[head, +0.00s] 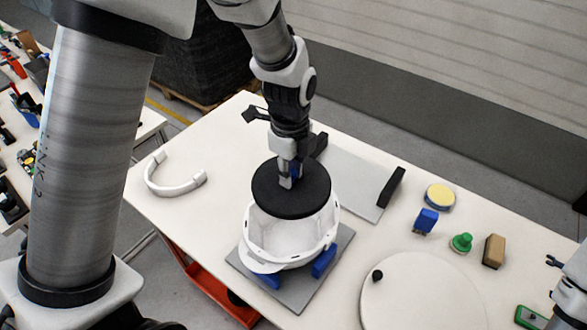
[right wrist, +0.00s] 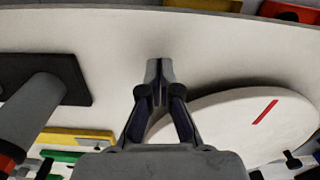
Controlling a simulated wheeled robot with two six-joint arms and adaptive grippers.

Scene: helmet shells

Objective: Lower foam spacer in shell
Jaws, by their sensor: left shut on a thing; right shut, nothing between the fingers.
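The foam spacer (head: 312,202) is a round black disc in the head view. My left gripper (head: 286,182) is shut on it from above, near its middle; a small blue part shows beside the fingers. The disc lies level over the mouth of the white helmet shell (head: 287,243) and covers its back rim. Whether it touches the shell, I cannot tell. The shell sits open side up on a grey plate with blue blocks (head: 324,261). My right gripper (right wrist: 160,72) is shut and empty over the table in the right wrist view.
A white curved band (head: 172,186) lies at the table's left. A grey panel with black end blocks (head: 352,178) lies behind the shell. A round white board (head: 420,300) is at front right. A yellow pad (head: 440,196), blue block (head: 426,220), green knob (head: 461,242) and brown block (head: 493,251) stand right.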

